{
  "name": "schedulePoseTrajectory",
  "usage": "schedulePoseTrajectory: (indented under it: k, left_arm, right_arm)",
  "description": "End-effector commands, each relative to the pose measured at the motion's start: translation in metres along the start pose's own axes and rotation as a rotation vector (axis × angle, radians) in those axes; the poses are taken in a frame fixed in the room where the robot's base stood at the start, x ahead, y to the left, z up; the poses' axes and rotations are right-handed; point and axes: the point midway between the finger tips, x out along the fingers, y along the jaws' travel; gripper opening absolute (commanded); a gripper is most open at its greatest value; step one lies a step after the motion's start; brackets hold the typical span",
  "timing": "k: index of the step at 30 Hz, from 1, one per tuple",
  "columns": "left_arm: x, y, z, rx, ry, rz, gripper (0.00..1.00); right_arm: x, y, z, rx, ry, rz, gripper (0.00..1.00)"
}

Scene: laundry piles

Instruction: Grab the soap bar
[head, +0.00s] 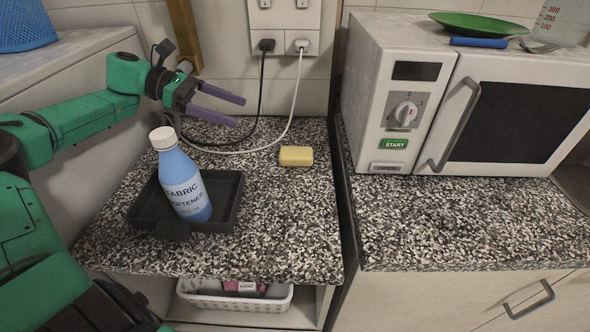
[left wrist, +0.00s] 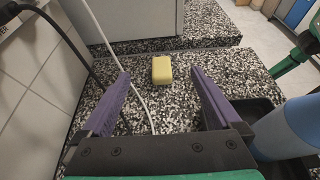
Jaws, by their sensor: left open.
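The soap bar (head: 296,156) is a small yellow block lying on the speckled counter (head: 270,215), near its right edge. In the left wrist view the soap bar (left wrist: 162,69) lies ahead of my left gripper, between the lines of its two purple fingers. My left gripper (head: 222,106) is open and empty, above the back of the counter, to the left of the soap bar and apart from it. It also shows in the left wrist view (left wrist: 160,98). My right gripper is not in view.
A blue fabric softener bottle (head: 184,180) stands in a black tray (head: 227,205) left of the soap. Black (head: 262,85) and white (head: 297,90) cables hang from the wall sockets behind it. A microwave (head: 390,120) stands on the right counter. The counter in front of the soap is clear.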

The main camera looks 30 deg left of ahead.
Motion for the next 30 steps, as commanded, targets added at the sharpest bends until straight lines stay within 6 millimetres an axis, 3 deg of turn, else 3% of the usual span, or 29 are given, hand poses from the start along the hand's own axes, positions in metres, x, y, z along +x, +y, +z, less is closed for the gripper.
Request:
schedulePoseTrajectory:
  k: [1, 7, 11, 18, 30]
  left_arm:
    - [0.01, 0.0, -0.024, 0.0, 0.0, 0.0, 0.97]
    - [0.023, 0.0, -0.054, 0.0, 0.0, 0.0, 0.97]
    - [0.035, -0.001, -0.052, 0.0, 0.001, -0.004, 0.97]
    - [0.096, -0.002, -0.052, -0.005, 0.004, -0.007, 0.97]
    - [0.161, -0.001, -0.05, -0.003, 0.004, -0.004, 0.97]
  right_arm:
    - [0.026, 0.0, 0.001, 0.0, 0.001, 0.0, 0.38]
    - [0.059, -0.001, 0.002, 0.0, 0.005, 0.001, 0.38]
    - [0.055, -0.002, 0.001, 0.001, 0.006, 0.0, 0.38]
    - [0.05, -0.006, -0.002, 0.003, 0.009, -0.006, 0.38]
    - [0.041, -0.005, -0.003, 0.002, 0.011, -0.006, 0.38]
